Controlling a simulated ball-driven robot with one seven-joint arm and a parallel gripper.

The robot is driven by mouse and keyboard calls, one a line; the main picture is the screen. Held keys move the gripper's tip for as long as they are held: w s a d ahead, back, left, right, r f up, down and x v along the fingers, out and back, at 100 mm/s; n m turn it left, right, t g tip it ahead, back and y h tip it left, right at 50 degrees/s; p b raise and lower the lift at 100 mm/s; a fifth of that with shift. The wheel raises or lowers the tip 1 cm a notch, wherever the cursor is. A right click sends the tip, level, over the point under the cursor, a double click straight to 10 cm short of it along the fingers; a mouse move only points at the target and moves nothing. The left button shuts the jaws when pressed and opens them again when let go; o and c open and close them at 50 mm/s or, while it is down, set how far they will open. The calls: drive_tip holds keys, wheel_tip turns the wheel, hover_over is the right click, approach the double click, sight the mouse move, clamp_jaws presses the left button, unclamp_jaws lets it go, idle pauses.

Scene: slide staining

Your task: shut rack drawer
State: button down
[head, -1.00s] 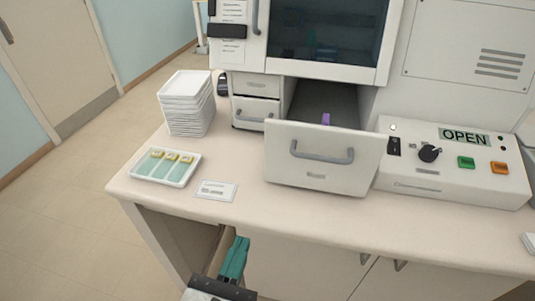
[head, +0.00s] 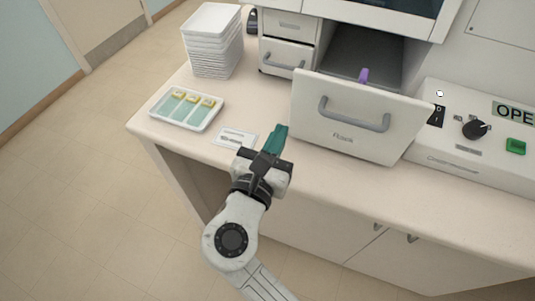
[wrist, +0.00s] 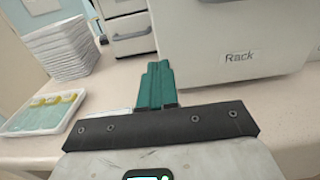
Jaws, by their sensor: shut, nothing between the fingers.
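The rack drawer (head: 355,116) is a white box front with a grey bar handle (head: 354,114), pulled out from the cabinet below the glass window. In the wrist view its front (wrist: 228,38) carries a "Rack" label. A small purple item (head: 363,75) shows inside it. My gripper (head: 278,140) has teal fingers, shut and empty, just above the counter, to the left of the drawer front's lower left corner. In the wrist view the fingers (wrist: 157,84) point forward beside the drawer front; I cannot tell whether they touch it.
A stack of white trays (head: 212,42) and a tray of slides (head: 186,108) stand at the left. A card (head: 235,138) lies by my gripper. Small closed drawers (head: 287,56) are left of the rack drawer. A control box (head: 470,135) stands at the right.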

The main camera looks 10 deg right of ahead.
sight(291, 113)
drive_tip(key=shift+x, duration=1.95)
drive_tip(key=shift+w+d, duration=0.1)
drive_tip(key=p+x, duration=0.1)
drive_tip(key=x, duration=0.3)
drive_tip(key=shift+w+d, duration=0.2)
drive_tip(key=shift+w, duration=0.2)
